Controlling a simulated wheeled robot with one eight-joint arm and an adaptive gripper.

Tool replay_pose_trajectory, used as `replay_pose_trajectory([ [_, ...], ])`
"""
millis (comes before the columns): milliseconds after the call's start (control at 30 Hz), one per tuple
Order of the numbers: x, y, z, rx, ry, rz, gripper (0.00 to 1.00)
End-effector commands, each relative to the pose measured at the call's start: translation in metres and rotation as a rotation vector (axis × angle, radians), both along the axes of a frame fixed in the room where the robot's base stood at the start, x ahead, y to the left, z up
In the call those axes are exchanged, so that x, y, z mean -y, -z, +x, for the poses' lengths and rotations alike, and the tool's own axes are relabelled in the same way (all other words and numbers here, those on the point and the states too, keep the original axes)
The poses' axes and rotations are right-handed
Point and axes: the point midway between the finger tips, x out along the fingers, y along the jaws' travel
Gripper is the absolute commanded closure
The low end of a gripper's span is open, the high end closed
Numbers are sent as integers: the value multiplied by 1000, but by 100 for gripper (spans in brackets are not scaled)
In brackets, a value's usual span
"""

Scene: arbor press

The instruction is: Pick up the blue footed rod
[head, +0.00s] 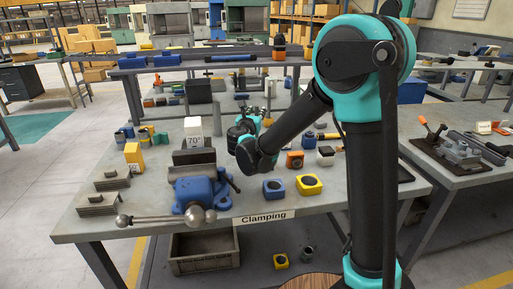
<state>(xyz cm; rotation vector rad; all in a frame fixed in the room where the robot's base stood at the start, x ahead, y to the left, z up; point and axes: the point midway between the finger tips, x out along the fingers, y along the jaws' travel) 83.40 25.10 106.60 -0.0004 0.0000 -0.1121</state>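I cannot single out the blue footed rod with certainty at this size. Small blue pieces (124,134) stand at the left of the workbench (100,228), beside yellow and green ones.
A blue vise (196,190) with a long handle stands at the front edge. Blue (273,189) and yellow (309,184) blocks lie right of it. A grey crate (204,252) sits below.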

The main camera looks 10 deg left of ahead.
Motion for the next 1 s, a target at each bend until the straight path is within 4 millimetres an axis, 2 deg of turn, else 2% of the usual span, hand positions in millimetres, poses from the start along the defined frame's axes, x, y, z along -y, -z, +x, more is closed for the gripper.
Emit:
replay_pose_trajectory([
  [167, 2, -1, 10, 0, 3, 0, 68],
  [500, 5, -4, 52, 0, 2, 0, 68],
  [700, 5, -4, 53, 0, 1, 0, 68],
  [733, 5, -4, 53, 0, 1, 0, 69],
  [1000, 5, -4, 53, 0, 1, 0, 100],
])
